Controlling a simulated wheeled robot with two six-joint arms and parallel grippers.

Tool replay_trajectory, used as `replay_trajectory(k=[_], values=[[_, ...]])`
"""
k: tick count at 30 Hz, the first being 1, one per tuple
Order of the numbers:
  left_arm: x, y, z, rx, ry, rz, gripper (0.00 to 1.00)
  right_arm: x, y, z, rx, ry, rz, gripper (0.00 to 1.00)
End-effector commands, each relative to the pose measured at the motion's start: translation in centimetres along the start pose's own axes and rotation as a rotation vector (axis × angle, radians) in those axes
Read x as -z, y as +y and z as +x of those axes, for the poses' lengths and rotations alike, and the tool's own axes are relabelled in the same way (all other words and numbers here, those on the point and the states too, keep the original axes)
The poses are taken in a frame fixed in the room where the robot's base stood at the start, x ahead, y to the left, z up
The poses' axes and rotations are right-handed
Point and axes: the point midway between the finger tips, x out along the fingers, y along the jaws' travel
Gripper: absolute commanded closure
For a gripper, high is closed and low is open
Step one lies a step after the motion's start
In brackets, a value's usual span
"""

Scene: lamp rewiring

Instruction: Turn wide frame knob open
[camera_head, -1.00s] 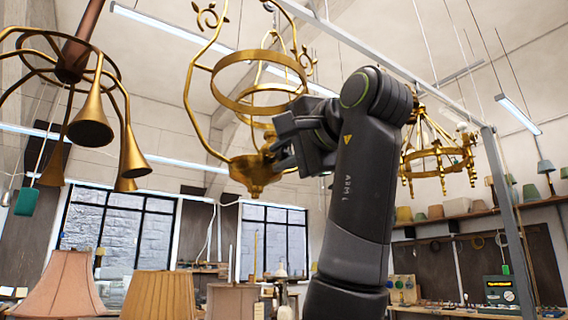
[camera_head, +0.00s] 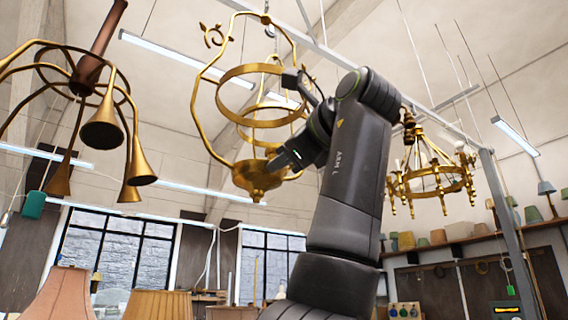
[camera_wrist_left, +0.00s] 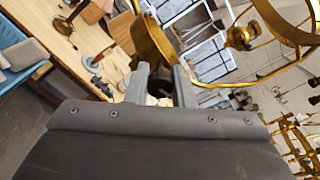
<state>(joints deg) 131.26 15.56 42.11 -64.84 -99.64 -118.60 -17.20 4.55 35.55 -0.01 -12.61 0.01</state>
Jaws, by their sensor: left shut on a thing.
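The wide brass frame (camera_head: 213,75), with curved side bars, rings and a bowl-shaped bottom (camera_head: 258,182), hangs in the upper middle of the head view. My left gripper (camera_head: 277,168) reaches in from the right beside that bottom part. In the left wrist view its two grey fingers (camera_wrist_left: 160,88) are closed around a small dark thing, which seems to be the knob (camera_wrist_left: 160,87) and is mostly hidden between them. Brass parts of the frame (camera_wrist_left: 147,38) rise just beyond the fingertips. The knob cannot be made out in the head view. My right gripper is not in view.
A copper-brown chandelier with horn-shaped arms (camera_head: 103,130) hangs at the left. A brass ring chandelier (camera_head: 428,186) hangs at the right behind my arm. A grey metal post (camera_head: 508,220) stands at the right. Lampshades (camera_head: 158,304) stand low in front.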

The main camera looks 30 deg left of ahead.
Motion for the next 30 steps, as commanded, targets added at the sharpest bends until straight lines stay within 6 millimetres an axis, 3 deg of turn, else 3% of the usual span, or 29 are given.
replay_trajectory(k=[12,30], values=[[0.16,0.14,0.01,-0.003,0.002,0.221,1.00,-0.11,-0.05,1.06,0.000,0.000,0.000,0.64],[0.20,0.07,0.03,-0.003,0.003,0.264,1.00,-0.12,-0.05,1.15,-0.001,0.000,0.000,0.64]])
